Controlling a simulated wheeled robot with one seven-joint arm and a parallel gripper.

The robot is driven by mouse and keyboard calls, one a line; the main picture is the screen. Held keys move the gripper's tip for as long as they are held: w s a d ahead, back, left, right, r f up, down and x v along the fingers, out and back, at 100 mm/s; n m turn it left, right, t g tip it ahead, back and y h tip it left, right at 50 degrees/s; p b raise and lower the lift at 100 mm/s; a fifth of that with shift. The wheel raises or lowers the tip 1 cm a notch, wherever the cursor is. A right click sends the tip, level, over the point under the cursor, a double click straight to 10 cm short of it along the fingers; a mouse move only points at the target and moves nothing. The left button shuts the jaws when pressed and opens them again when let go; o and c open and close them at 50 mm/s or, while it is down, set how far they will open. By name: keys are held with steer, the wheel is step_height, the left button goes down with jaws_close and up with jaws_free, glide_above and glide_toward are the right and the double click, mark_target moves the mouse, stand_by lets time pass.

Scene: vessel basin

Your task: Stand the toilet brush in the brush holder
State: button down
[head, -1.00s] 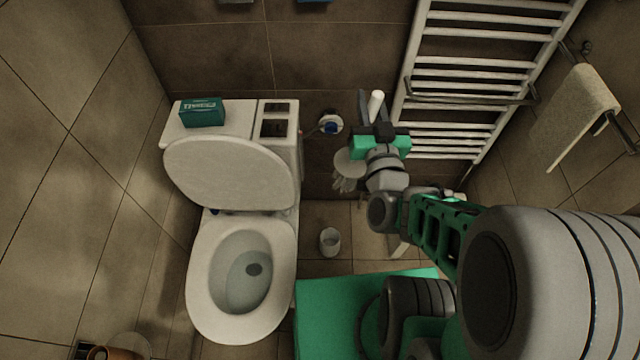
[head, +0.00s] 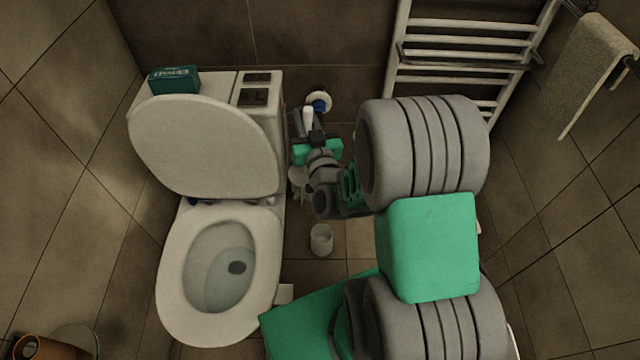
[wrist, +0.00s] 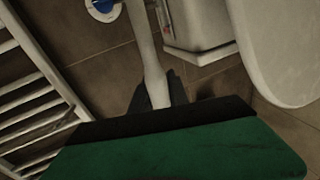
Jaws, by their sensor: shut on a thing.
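The toilet brush (head: 308,117) is in my gripper (head: 305,128). Its white handle end sticks up between the fingers in the head view, and a pale part, seemingly the brush head, shows below, partly hidden by my wrist. In the wrist view the white handle (wrist: 148,50) runs from the top edge down to the dark fingers of my gripper (wrist: 155,93), which are shut on it. The brush holder (head: 321,240) is a small white open cup upright on the floor, right of the toilet. The brush is apart from it, farther back toward the wall.
The toilet (head: 165,290) stands left of the holder with its lid up. A teal box (head: 174,79) lies on the cistern. A towel radiator (head: 455,54) is on the back wall at right. A blue-centred valve (head: 319,101) is on the wall behind my gripper.

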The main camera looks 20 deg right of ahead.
steer(key=w+d+f+h+b, duration=0.1)
steer(key=d+f+b, duration=0.1)
steer(key=f+b, duration=1)
steer(key=w+d+f+h+b, duration=0.1)
steer(key=d+f+b, duration=0.2)
steer(key=f+b, duration=0.9)
steer(key=shift+w+d+f+m+g, duration=0.3)
steer(key=shift+f+g, duration=0.1)
steer(key=shift+f, duration=8)
steer(key=c, duration=1.2)
jaws_free()
steer(key=shift+a, duration=0.1)
steer(key=shift+v, duration=3.95)
steer(key=shift+f, duration=0.1)
